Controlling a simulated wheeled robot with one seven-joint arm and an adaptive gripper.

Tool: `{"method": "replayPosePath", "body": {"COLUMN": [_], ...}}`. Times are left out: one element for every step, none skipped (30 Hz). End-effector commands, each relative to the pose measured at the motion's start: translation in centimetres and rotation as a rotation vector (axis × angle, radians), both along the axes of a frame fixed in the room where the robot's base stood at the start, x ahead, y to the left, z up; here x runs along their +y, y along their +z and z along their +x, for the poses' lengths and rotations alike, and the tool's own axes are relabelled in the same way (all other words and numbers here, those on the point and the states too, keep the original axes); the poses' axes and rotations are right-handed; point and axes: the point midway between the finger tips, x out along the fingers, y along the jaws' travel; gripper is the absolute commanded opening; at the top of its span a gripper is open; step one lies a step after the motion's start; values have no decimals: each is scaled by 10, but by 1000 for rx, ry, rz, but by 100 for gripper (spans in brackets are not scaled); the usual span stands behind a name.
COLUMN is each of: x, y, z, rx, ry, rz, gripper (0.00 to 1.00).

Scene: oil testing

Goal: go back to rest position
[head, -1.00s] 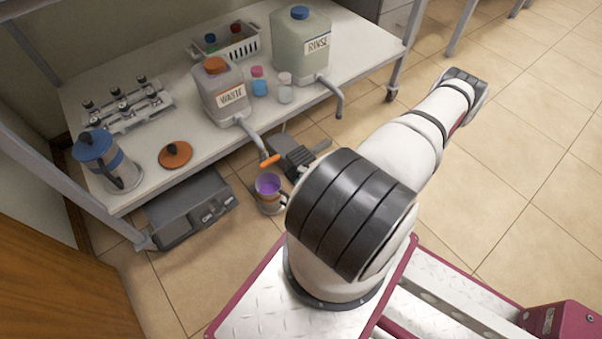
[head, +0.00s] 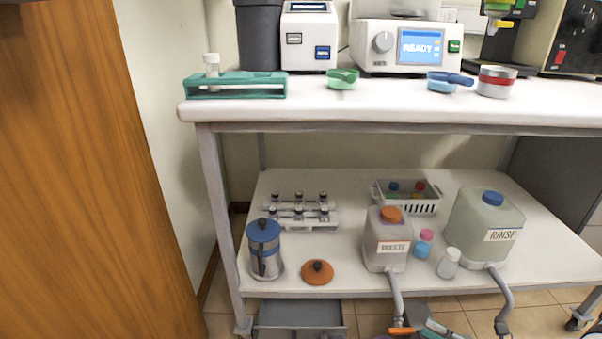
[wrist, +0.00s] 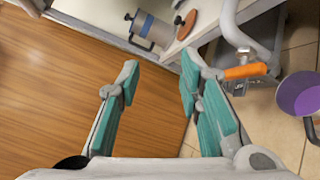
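My gripper (wrist: 160,95) is open in the wrist view, its two teal-padded fingers apart with nothing between them. Wooden surface and tiled floor show beyond the fingers. A cup with purple liquid (wrist: 300,95) is at the right edge of the wrist view, outside the fingers. The waste container's orange-handled tap (wrist: 246,71) is just right of the right finger. In the head view, a teal and grey part, probably of my gripper, shows at the bottom edge beside this tap; most of my arm is out of view.
The lower shelf holds the waste container (head: 388,250), the rinse container (head: 480,230), a blue-lidded steel jug (head: 264,252), an orange lid (head: 317,272) and a vial rack (head: 300,222). The upper bench (head: 350,113) carries instruments. A wooden panel (head: 90,170) stands at left.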

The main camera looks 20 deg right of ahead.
Motion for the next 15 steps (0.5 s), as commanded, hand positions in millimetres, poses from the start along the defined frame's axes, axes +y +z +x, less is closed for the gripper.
{"method": "replayPosePath", "body": {"x": [5,9,14,19,23,30,35,41,49,55,61,70,76,83,92], "y": [20,30,44,53,63,76,85,95,107,116,125,136,145,153,164], "z": [8,12,16,19,21,24,26,28,30,31,32,33,33,33,32], "rx": [-26,-42,-66,-82,-101,-126,-146,-166,-195,-216,-239,-270,-293,-316,-349], "ry": [78,120,178,223,265,322,367,410,469,514,555,614,658,702,761], "rz": [-70,-107,-156,-191,-228,-275,-309,-342,-389,-422,-455,-498,-530,-562,-603], "gripper": [33,33,33,33,33,33,33,33,33,33,33,33,33,33,33]}}
